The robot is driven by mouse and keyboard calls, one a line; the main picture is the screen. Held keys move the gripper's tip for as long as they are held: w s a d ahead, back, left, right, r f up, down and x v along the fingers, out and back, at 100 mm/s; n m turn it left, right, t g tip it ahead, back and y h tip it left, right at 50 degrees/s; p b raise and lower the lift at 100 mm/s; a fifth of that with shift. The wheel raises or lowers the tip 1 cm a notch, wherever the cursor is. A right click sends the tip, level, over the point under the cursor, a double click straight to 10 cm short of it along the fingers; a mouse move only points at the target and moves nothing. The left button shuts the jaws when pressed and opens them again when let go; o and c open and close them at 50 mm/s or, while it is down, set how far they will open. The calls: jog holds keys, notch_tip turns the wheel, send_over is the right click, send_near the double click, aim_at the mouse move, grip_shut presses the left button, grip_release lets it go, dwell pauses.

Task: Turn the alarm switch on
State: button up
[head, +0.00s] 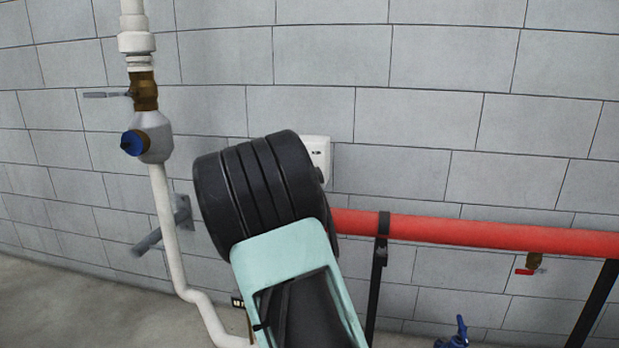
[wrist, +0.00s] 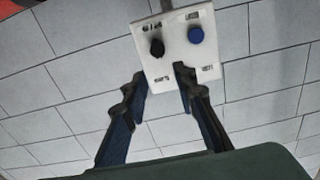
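The alarm box is a white panel on the grey block wall, with a black knob-like switch (wrist: 157,48) and a blue round button (wrist: 196,35) on its face. The white box (wrist: 177,68) is at the top middle of the wrist view. In the head view the box (head: 317,147) shows only in part, behind my dark arm link. My gripper (wrist: 161,76) is open and empty, its two dark fingers pointing toward the panel. The black switch appears just beyond the gap between the fingertips. Contact cannot be told. The fingers are hidden in the head view.
A red horizontal pipe (head: 480,232) runs along the wall to the right of my arm, held by a black stand (head: 377,275). A white vertical pipe (head: 169,220) with a brass valve (head: 144,92) stands at left. A small red-handled valve (head: 530,266) hangs below the red pipe.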

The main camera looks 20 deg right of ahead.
jog(key=x, duration=0.8)
jog(key=shift+w+d, duration=0.25)
jog(key=shift+c, duration=0.6)
grip_shut()
